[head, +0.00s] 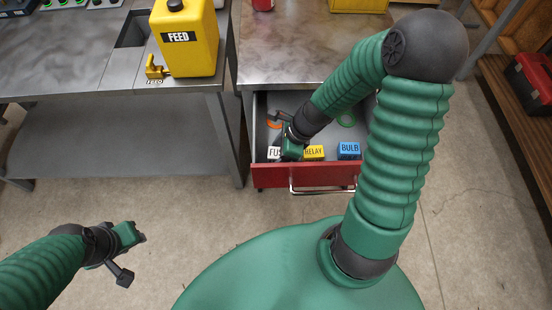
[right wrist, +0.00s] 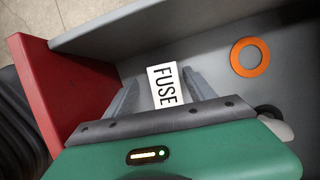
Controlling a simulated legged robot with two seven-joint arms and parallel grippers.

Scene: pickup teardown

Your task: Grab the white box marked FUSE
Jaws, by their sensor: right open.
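The white box marked FUSE (head: 273,153) lies in the open drawer, close to its red front, partly hidden by my right gripper in the head view. In the right wrist view the FUSE box (right wrist: 165,85) sits between the two fingers, its lower end hidden behind the gripper body. My right gripper (right wrist: 160,88) is open, with one finger on each side of the box. In the head view my right gripper (head: 284,151) reaches down into the drawer. My left gripper (head: 137,236) is over the floor at the lower left, away from the drawer; its jaw state is unclear.
The drawer's red front (head: 272,177) has a metal handle. A yellow RELAY box (head: 315,153) and a blue BULB box (head: 349,150) lie right of the FUSE box. An orange ring (right wrist: 250,57) lies deeper in the drawer. A yellow FEED container (head: 186,45) stands on the left bench.

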